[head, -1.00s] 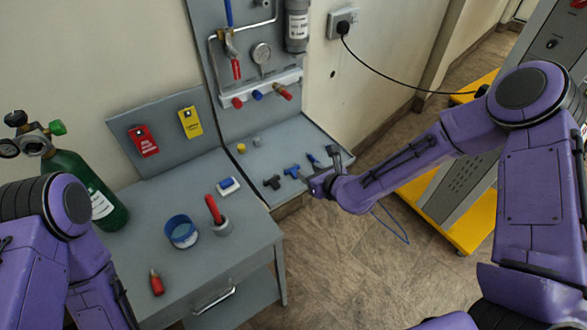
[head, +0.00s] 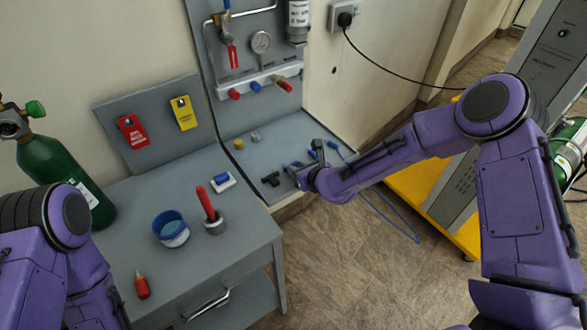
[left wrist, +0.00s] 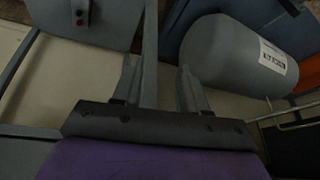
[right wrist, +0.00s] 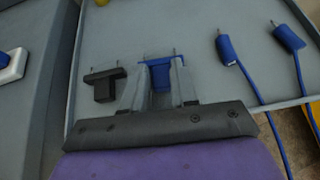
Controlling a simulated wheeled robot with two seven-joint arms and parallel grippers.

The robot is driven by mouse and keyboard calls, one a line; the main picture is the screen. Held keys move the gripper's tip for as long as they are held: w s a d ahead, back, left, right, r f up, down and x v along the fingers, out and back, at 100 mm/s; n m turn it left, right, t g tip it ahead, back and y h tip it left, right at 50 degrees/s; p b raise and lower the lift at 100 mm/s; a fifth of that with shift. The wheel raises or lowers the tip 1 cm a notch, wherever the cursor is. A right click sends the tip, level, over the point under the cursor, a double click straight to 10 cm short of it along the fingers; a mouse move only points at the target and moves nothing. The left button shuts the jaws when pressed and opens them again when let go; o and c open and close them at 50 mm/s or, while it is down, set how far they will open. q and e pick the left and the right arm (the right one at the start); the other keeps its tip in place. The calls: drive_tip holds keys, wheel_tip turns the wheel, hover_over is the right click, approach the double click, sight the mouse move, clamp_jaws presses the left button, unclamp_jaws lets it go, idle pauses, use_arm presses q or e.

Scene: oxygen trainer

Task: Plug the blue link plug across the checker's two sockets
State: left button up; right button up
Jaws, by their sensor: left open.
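The blue link plug (right wrist: 160,72) lies on the grey bench panel, its two pins pointing away from the right gripper. In the right wrist view the right gripper (right wrist: 161,80) has its fingers on both sides of the plug's body. Whether they press on it cannot be told. In the head view the right gripper (head: 302,175) is low at the panel's front edge. The left gripper (left wrist: 158,68) is open and empty in its own wrist view. A grey box (left wrist: 75,12) with red and black spots shows beyond it; I cannot tell if this is the checker.
A black plug (right wrist: 104,82) lies left of the blue one. Two blue lead plugs (right wrist: 226,50) lie right, their cables running over the edge.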

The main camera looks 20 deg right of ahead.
clamp_jaws()
drive_tip(key=shift+r+p, duration=2)
drive_tip(key=shift+r, duration=0.55)
drive_tip(key=f+p+v, duration=0.1)
drive_tip(key=p+v, duration=0.2)
drive_tip(key=v, duration=0.5)
drive_tip(key=s+f+p+v, duration=0.1)
drive_tip(key=p+v, duration=0.3)
drive_tip(key=v, duration=0.5)
drive_tip(key=shift+s+f, duration=0.2)
drive_tip(key=shift+f, duration=0.15)
drive_tip(key=shift+d, duration=0.15)
